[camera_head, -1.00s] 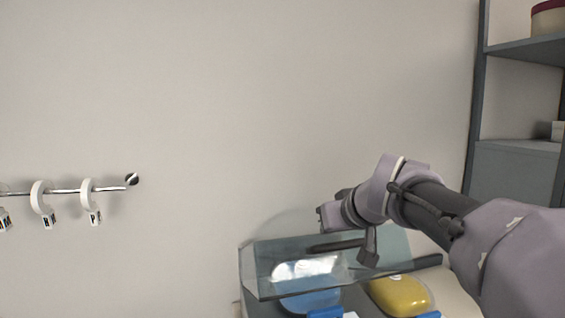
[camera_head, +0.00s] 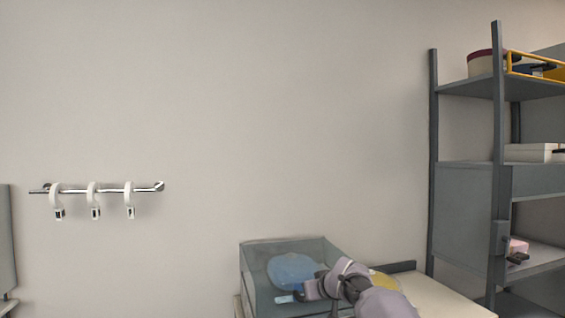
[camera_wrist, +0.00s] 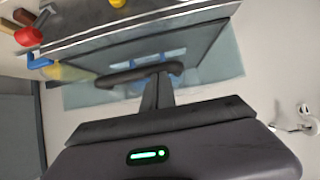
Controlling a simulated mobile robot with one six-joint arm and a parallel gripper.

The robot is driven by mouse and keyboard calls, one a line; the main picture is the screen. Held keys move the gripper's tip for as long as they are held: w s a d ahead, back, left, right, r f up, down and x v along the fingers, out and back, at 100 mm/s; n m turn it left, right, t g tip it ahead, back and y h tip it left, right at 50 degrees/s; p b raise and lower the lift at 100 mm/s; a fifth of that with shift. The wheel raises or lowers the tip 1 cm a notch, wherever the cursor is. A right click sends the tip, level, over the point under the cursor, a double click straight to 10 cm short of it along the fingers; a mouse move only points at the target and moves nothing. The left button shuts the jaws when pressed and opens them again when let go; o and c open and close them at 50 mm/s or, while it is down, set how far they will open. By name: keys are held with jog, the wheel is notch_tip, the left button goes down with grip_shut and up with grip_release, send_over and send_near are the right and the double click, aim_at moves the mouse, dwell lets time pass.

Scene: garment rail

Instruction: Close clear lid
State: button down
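The clear lid (camera_head: 312,248) is a grey-blue see-through panel on a clear box (camera_head: 262,296) at the bottom centre of the head view. Blue and yellow shapes show through or beside it. I cannot tell whether the lid lies fully flat. In the wrist view the tinted clear panel (camera_wrist: 222,60) lies beyond my gripper, with a dark bar (camera_wrist: 115,78) across it that may be a handle. My gripper (camera_head: 298,294) is low over the right part of the box. Its fingers are small and partly hidden; their opening and any contact are unclear.
A grey shelf unit (camera_head: 468,205) stands at the right. A pale surface (camera_head: 440,292) lies between it and the box. A metal rail (camera_head: 110,189) with white rings is on the left wall. Red, blue and yellow items (camera_wrist: 28,37) show at the wrist view's upper left.

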jog(key=shift+s+f, duration=0.25)
jog(key=shift+f, duration=0.95)
notch_tip(320, 180, up, 5)
jog(key=w+p, duration=0.1)
jog(key=p, duration=0.2)
jog(key=s+a+r+m+g+b, duration=0.1)
jog(key=s+a+b, duration=0.1)
jog(key=s, duration=1.3)
jog(key=s+a+r+m+g+b, duration=0.1)
jog(key=s+b, duration=0.1)
jog(key=s, duration=1.3)
jog(key=s+f+m+g, duration=0.1)
jog(key=s+f, duration=0.3)
jog(key=s, duration=0.8)
jog(key=s+f+m+g, duration=0.2)
jog(key=s+f, duration=0.3)
jog(key=s, duration=0.7)
jog(key=shift+a+m, duration=0.25)
jog(key=shift+m, duration=0.55)
jog(key=shift+w, duration=0.1)
